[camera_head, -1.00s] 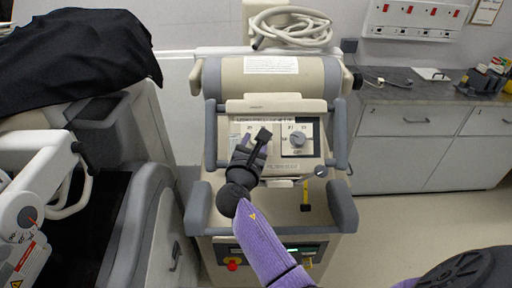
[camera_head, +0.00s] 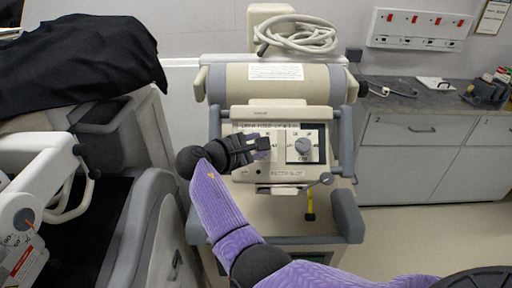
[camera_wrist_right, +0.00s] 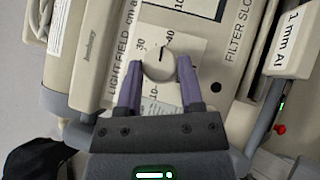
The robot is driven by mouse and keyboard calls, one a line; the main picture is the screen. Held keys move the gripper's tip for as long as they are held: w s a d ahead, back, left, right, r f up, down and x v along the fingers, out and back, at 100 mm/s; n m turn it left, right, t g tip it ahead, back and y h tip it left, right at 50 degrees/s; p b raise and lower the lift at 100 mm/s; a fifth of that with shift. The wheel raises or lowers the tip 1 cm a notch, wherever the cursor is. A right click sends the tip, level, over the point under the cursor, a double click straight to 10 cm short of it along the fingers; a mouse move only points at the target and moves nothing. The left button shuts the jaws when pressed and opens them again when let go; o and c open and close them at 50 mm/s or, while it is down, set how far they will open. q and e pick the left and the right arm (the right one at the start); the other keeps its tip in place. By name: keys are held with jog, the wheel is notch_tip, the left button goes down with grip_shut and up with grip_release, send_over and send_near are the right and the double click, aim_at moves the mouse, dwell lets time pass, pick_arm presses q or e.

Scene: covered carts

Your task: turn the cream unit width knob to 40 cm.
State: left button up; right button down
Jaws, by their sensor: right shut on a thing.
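The cream unit (camera_head: 330,112) stands in the middle of the head view, with a control panel on its front. Its left-hand knob is hidden behind my right gripper (camera_head: 266,146) in the head view. In the right wrist view, this round pale width knob (camera_wrist_right: 159,66) sits between the two purple fingers of my right gripper (camera_wrist_right: 159,78), which is shut on it. My left gripper is in neither current view.
A second knob (camera_head: 303,147) on a dark-framed scale sits just right of my gripper. A grey handle (camera_head: 345,142) flanks the panel. A hose (camera_head: 300,36) lies coiled on top. A cart under black cloth (camera_head: 80,62) stands left, a grey cabinet (camera_head: 412,130) right.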

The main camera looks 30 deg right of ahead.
pick_arm(q)
jog(key=shift+a, duration=0.4)
pick_arm(e)
jog(key=shift+m+g+y, duration=0.3)
jog(key=shift+m+g, duration=0.2)
jog(key=shift+m, duration=0.2)
pick_arm(q)
jog(key=shift+d, duration=0.25)
pick_arm(e)
jog(key=shift+c, duration=1.1)
grip_release()
pick_arm(q)
jog(key=shift+d, duration=0.2)
jog(key=shift+a+r+p, duration=0.4)
jog(key=shift+r+p, duration=0.05)
jog(key=shift+r, duration=0.05)
pick_arm(e)
jog(key=v, duration=1)
